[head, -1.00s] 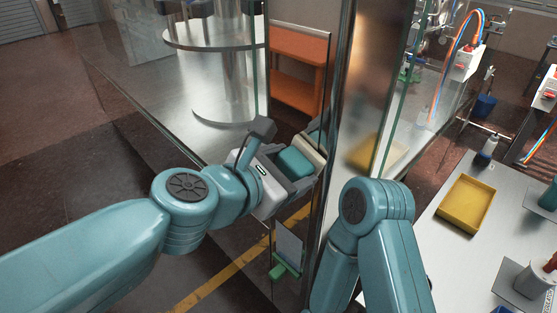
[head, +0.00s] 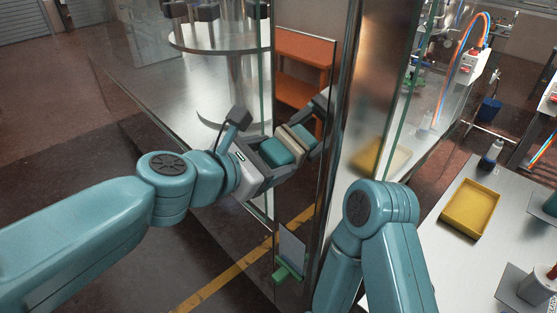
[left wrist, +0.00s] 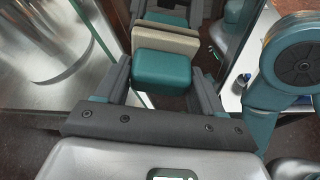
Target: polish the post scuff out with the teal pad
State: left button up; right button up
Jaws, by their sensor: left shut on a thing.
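My left gripper (head: 281,153) is shut on the teal pad (head: 277,150), which has a beige face layer at its front. In the left wrist view the teal pad (left wrist: 162,72) sits between the two fingers, beige layer (left wrist: 165,43) facing forward. The shiny metal post (head: 356,95) stands just ahead of the pad. A mirrored copy of the pad and fingers shows in its left face. The beige layer is at or very near that face; I cannot tell if it touches. I cannot make out the scuff. My right arm is in view, but its gripper is hidden.
Glass panes adjoin the post on both sides, close to my left gripper. A green clip with a clear plate (head: 288,270) is low by the post. A yellow tray (head: 469,208) lies on the right bench.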

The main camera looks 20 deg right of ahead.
pick_arm(q)
jog(key=shift+w+a, duration=0.3)
jog(key=shift+w, duration=0.55)
jog(key=shift+s, duration=0.2)
jog(key=s+a+b, duration=0.1)
jog(key=s+a, duration=0.1)
jog(key=a, duration=0.3)
jog(key=shift+a, duration=0.35)
jog(key=a, duration=0.1)
jog(key=s+a, duration=0.1)
jog(key=shift+a+b, duration=0.35)
